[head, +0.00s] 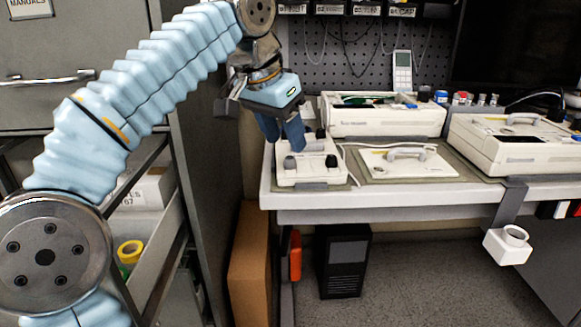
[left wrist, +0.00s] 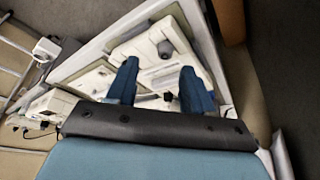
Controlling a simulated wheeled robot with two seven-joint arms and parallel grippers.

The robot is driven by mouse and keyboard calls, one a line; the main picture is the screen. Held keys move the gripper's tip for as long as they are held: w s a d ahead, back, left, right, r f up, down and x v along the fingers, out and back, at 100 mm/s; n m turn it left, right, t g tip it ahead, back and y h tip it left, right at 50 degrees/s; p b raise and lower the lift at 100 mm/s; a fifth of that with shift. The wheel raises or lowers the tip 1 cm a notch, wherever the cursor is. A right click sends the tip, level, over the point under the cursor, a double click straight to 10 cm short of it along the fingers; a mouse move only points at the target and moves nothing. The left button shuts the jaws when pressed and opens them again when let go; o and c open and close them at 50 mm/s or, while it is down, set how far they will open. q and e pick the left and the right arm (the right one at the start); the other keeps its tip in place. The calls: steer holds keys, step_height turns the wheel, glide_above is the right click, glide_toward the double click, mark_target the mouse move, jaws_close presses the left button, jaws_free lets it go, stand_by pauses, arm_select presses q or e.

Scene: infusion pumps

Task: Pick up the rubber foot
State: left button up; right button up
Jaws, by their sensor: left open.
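Several small stubby pieces that look like rubber feet stand on a white pump casing (head: 310,175) at the table's left end. In the head view one is grey (head: 289,162) and one is black (head: 331,161). I cannot tell which one the task means. My left gripper (head: 283,142) is over the casing's back left part, pointing down, its blue fingers apart and empty. In the left wrist view the casing lies beyond the open fingers (left wrist: 161,88). A grey foot (left wrist: 165,49) shows ahead of them, and a dark piece (left wrist: 168,96) shows between them.
A flat white panel with a handle (head: 408,162) lies right of the casing. An open pump housing (head: 385,121) stands behind, and another pump (head: 520,150) stands at right. A grey cabinet (head: 205,130) is close on the left. A white cup holder (head: 507,246) hangs off the front edge.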

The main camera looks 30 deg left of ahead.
mark_target(290, 158)
arm_select(q)
steer(key=shift+a+b+x, duration=0.15)
steer(key=shift+b+x, duration=0.15)
steer(key=shift+x, duration=1)
steer(key=shift+a+b+x, duration=0.15)
steer(key=shift+b+x, duration=0.1)
steer(key=shift+x, duration=1)
jaws_close()
